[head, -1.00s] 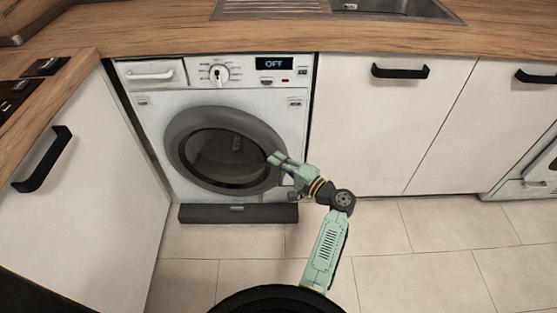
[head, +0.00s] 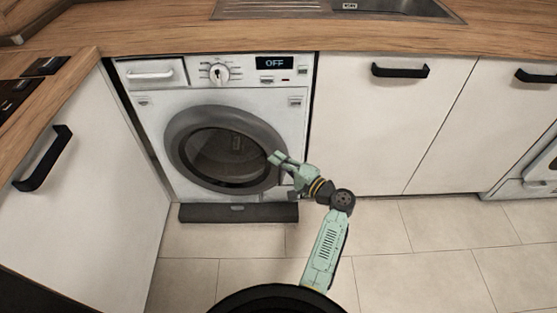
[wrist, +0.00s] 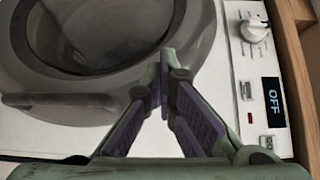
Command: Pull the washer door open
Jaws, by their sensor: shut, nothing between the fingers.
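The white washer (head: 155,120) is built in under the counter at the left. Its round door (head: 185,125) has a grey rim and dark glass, and looks shut against the front. In the wrist view the door (wrist: 195,30) fills the upper left. A grey grip piece (wrist: 60,103) sticks out from its rim there; in the head view I cannot make it out. My gripper (head: 275,157) is at the right side of the door rim. In the wrist view my gripper (wrist: 166,62) is shut and empty, its tips over the rim, apart from the grip piece. Whether the tips touch the rim is unclear.
The washer's panel has a dial (head: 219,73) and a display (head: 274,63) reading OFF. A white cabinet (head: 80,190) with a black handle stands close at the left. More cabinets (head: 385,130) line the right. The tiled floor (head: 420,240) is clear at the right.

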